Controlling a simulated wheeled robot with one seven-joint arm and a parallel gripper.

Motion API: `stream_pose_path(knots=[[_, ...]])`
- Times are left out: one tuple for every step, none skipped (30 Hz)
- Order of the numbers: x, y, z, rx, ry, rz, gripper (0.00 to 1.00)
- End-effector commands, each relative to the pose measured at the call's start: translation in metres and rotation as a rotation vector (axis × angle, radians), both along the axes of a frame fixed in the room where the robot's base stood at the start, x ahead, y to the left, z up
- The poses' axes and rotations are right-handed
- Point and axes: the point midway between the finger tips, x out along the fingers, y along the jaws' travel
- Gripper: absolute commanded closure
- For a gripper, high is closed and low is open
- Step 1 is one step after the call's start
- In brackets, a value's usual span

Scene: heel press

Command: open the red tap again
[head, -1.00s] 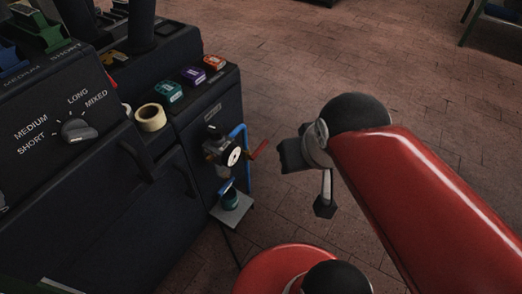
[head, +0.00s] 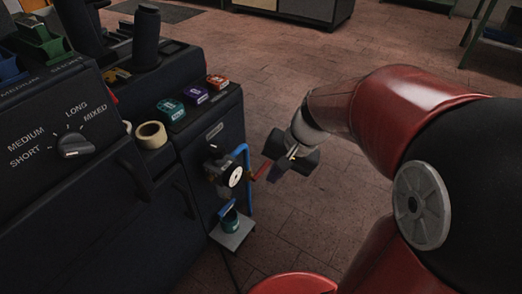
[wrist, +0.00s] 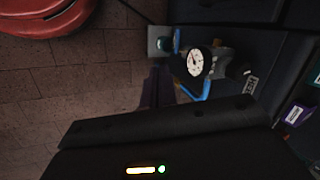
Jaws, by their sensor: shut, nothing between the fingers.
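The red tap (head: 259,174) is a short red lever at the blue pipe (head: 247,165), on the side of the dark machine. In the head view it sticks out to the right and slightly up from the pipe. My gripper (head: 274,174) is shut and empty, with its fingertips close to the lever's outer end; I cannot tell whether they touch. In the wrist view the shut fingers (wrist: 157,88) show beside the blue pipe, and the red lever is not visible there. A round white gauge (head: 235,177) sits left of the pipe.
A tape roll (head: 150,135) and small coloured boxes (head: 171,110) lie on the machine top.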

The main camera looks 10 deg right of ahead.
Motion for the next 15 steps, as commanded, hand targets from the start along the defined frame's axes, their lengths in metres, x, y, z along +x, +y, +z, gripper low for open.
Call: stream_pose_path(knots=[[0.010, -0.001, -0.016, 0.050, 0.042, -0.042, 1.00], [0.016, -0.002, -0.022, 0.081, 0.062, -0.069, 1.00], [0.024, -0.002, -0.031, 0.123, 0.090, -0.103, 1.00], [0.030, -0.002, -0.038, 0.154, 0.109, -0.129, 1.00], [0.036, -0.003, -0.045, 0.186, 0.129, -0.154, 1.00], [0.044, -0.004, -0.055, 0.230, 0.154, -0.191, 1.00], [0.050, -0.005, -0.062, 0.262, 0.173, -0.219, 1.00], [0.056, -0.006, -0.069, 0.293, 0.191, -0.247, 1.00], [0.063, -0.008, -0.079, 0.339, 0.215, -0.285, 1.00], [0.069, -0.009, -0.086, 0.371, 0.232, -0.314, 1.00], [0.075, -0.011, -0.094, 0.404, 0.249, -0.343, 1.00], [0.082, -0.013, -0.104, 0.450, 0.272, -0.383, 1.00], [0.088, -0.016, -0.112, 0.484, 0.289, -0.414, 1.00], [0.093, -0.017, -0.120, 0.519, 0.305, -0.444, 1.00], [0.100, -0.021, -0.130, 0.565, 0.325, -0.485, 1.00]])
